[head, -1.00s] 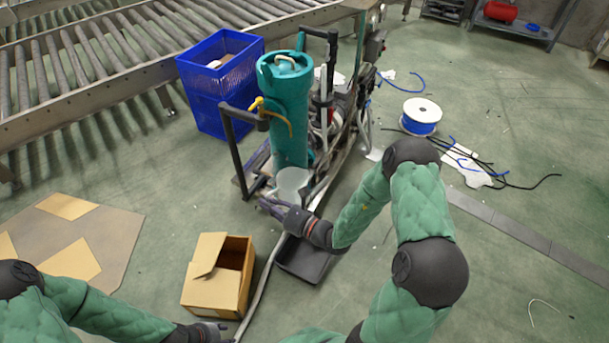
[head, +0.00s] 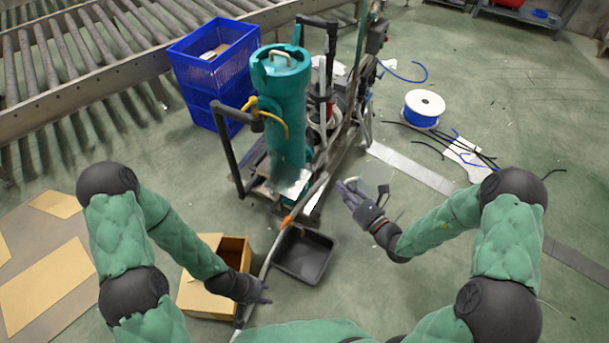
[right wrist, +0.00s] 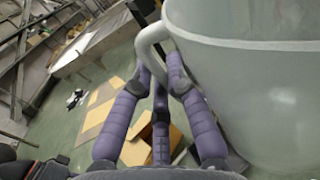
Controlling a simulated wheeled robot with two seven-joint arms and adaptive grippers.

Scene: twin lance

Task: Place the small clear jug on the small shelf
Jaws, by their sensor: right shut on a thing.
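The small clear jug fills the right of the right wrist view (right wrist: 245,90), its pale handle between my purple fingers. In the head view the jug (head: 377,178) is a faint, see-through shape beside my right gripper (head: 349,191). That gripper is shut on the handle and holds the jug in the air, right of the teal cylinder (head: 282,105). A pale, shiny plate (head: 292,185) sits low at the cylinder's front; I cannot tell whether it is the small shelf. My left gripper (head: 264,290) hangs over the cardboard box's right side; its finger opening is unclear.
A black tray (head: 303,255) lies on the floor beside the open cardboard box (head: 205,295). A hose runs past both towards the cart. Blue crates (head: 215,60) stand left of the cylinder. A cable spool (head: 423,108) and loose cables lie at right.

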